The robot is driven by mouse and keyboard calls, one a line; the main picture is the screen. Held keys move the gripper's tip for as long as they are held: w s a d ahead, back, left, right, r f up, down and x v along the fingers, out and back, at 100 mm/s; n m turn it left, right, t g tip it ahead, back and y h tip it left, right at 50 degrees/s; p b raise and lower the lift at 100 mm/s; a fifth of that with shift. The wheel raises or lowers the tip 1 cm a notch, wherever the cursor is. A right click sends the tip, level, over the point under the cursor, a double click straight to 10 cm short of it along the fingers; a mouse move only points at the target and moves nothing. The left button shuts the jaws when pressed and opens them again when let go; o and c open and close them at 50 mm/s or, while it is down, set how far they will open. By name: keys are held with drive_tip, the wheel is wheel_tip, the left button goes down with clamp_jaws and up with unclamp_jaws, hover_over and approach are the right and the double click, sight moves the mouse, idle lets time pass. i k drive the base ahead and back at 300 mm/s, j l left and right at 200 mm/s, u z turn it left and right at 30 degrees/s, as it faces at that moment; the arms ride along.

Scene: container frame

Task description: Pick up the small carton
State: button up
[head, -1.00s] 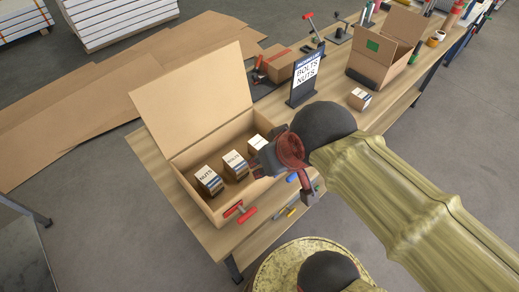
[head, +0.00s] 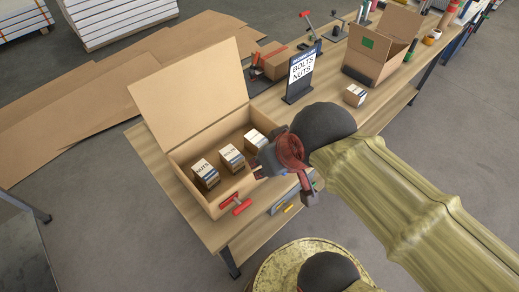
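Several small cartons with white labels are in view. Three stand in a row inside an open cardboard box (head: 197,92): a left carton (head: 205,174) with a label that seems to read "NUTS", a middle carton (head: 231,158) and a right carton (head: 255,141). Another small carton (head: 354,95) stands alone on the wooden table (head: 153,157), right of the bolts and nuts sign. My gripper (head: 264,162) is at the box's right end, close to the right carton in the picture. My arm hides part of the box edge and table. Whether the fingers are open is unclear.
The bolts and nuts sign (head: 302,72) stands behind my gripper. An open empty-looking box (head: 382,42) and a closed carton (head: 275,62) are farther back. The table is bare around the lone carton.

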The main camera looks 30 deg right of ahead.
sight(254, 141)
drive_tip(key=k+z, duration=0.25)
drive_tip(key=z, duration=0.15)
drive_tip(key=k+l+z, duration=0.15)
drive_tip(key=k+z, duration=0.2)
drive_tip(key=j+z, duration=0.8)
drive_tip(key=k+j+z, duration=0.1)
drive_tip(key=j+z, duration=0.3)
drive_tip(key=k+j+z, duration=0.1)
drive_tip(key=j+z, duration=0.3)
drive_tip(key=k+j, duration=0.1)
drive_tip(key=j, duration=0.2)
drive_tip(key=i+l, duration=0.25)
drive_tip(key=i, duration=0.05)
